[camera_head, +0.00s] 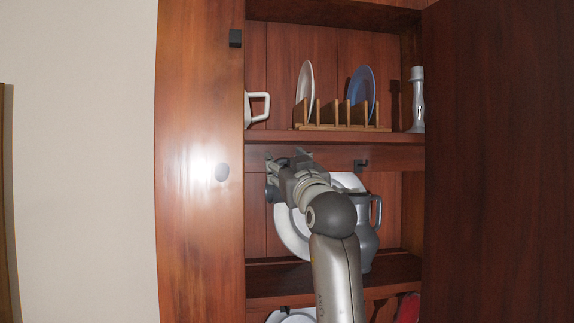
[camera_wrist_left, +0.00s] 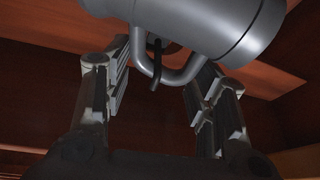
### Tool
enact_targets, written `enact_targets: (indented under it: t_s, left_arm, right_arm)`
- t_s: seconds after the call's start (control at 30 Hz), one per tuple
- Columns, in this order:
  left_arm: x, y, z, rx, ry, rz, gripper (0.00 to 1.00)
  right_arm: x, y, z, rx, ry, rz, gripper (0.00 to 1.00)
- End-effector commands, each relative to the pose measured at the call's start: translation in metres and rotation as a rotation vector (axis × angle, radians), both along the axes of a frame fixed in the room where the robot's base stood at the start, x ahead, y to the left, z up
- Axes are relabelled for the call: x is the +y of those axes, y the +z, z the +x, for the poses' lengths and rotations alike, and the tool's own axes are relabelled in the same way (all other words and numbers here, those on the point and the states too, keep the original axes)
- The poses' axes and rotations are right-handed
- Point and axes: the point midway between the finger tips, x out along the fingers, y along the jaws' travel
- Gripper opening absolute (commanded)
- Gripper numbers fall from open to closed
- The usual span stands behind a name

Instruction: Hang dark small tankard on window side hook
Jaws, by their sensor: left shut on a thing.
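The grey metal tankard (camera_wrist_left: 200,25) lies across the top of the left wrist view, tilted. In the head view my left gripper (camera_head: 279,167) is under the upper shelf's front rail, and the tankard is mostly hidden there. Another dark hook (camera_head: 360,164) sits on the rail to the right. My right gripper is not in view.
The upper shelf holds a white mug (camera_head: 257,108), a wooden plate rack (camera_head: 340,127) with plates, and a grey candlestick (camera_head: 417,100). Behind my arm stand a large pale plate (camera_head: 290,232) and a grey jug (camera_head: 366,232). The cabinet's side panels close in left and right.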

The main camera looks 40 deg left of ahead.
Motion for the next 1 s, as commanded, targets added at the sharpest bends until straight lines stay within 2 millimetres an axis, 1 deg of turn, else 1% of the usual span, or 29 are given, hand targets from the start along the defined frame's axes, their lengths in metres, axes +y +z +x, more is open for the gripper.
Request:
enact_targets:
  t_s: [0.03,0.17,0.2,0.4,1.0]
  left_arm:
    - [0.0022,-0.0092,0.0031,0.018,0.001,-0.014,0.0]
    - [0.0023,-0.01,0.0034,0.018,0.001,-0.014,0.0]
    - [0.0023,-0.0101,0.0035,0.018,0.001,-0.014,0.53]
    - [0.0019,-0.008,0.0026,0.015,0.002,-0.012,0.77]
    - [0.0013,-0.005,0.0016,0.01,0.001,-0.008,0.77]
  right_arm:
    - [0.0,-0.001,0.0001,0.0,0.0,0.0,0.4]
    - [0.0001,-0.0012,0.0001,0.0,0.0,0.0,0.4]
    - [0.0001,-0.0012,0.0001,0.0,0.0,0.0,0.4]
    - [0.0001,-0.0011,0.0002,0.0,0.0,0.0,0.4]
    - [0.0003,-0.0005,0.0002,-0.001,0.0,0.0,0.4]
